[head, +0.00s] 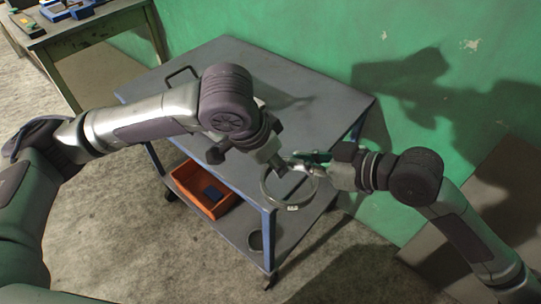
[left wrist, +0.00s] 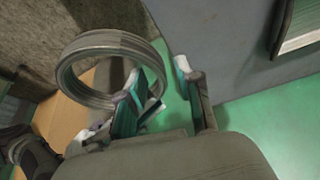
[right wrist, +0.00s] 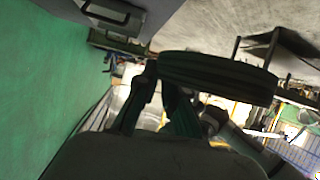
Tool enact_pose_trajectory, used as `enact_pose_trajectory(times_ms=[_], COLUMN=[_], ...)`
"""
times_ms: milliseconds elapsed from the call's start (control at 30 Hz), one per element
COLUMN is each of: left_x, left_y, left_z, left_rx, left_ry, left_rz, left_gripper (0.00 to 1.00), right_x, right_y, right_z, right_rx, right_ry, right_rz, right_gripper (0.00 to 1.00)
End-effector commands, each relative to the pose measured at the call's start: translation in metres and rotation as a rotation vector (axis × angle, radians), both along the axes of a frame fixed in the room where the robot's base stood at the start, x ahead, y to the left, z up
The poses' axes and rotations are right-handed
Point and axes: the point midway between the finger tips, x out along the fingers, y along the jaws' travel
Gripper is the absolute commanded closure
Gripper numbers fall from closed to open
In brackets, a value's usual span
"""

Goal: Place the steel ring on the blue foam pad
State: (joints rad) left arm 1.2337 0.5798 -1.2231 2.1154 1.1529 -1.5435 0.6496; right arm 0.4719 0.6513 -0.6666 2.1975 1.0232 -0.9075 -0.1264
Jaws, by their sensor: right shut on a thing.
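The steel ring (head: 292,207) hangs upright near the right end of the grey cart top, in the air. My right gripper (head: 297,162) is shut on its upper rim; the ring also shows dark in the right wrist view (right wrist: 218,76). My left gripper (head: 277,164) is right beside it. In the left wrist view the left fingers (left wrist: 165,85) stand apart, with the ring (left wrist: 75,60) close to the left finger; whether they touch is unclear. I cannot surely identify the blue foam pad; a dark blue piece (head: 213,193) lies in an orange bin.
The grey cart top (head: 300,75) is bare, with a handle at its left edge. A green wall stands behind. A table at top left holds blue items (head: 75,12).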

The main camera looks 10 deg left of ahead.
Motion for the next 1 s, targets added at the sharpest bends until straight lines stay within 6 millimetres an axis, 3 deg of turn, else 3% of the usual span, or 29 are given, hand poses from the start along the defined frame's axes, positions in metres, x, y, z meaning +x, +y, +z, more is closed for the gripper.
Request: enact_pose_trajectory(times_ms=[100, 300, 333, 600, 633, 800, 1000], left_x=[-0.0001, -0.0002, -0.0002, -0.0003, 0.0, 0.0002, 0.0002], left_y=[0.0, 0.0, 0.0, -0.0001, -0.0006, -0.0005, -0.0003], left_z=[0.0002, 0.0003, 0.0004, 0.0005, 0.0017, 0.0016, 0.0015], left_rx=[0.0, 0.0, 0.0, -0.001, -0.003, -0.003, -0.002], left_ry=[0.0, 0.0, 0.0, 0.001, -0.001, -0.001, -0.002], left_rz=[0.0, 0.0, 0.0, 0.0, 0.0, 0.0, 0.0], left_gripper=[0.65, 0.99, 1.0, 1.0, 1.0, 1.0, 1.0], right_x=[0.0002, 0.0002, 0.0002, 0.0002, 0.0002, 0.0001, 0.0], right_y=[0.0003, 0.0003, 0.0003, 0.0003, 0.0002, 0.0003, 0.0002], right_z=[0.0016, 0.0016, 0.0016, 0.0016, 0.0017, 0.0013, 0.0007], right_rx=[0.004, 0.004, 0.004, 0.004, 0.004, 0.003, 0.001], right_ry=[-0.002, -0.002, -0.002, -0.002, -0.002, -0.001, 0.0], right_rz=[0.0, 0.0, 0.0, 0.0, 0.0, 0.0, 0.0], right_gripper=[1.0, 1.0, 1.0, 1.0, 0.9, 0.62, 0.62])
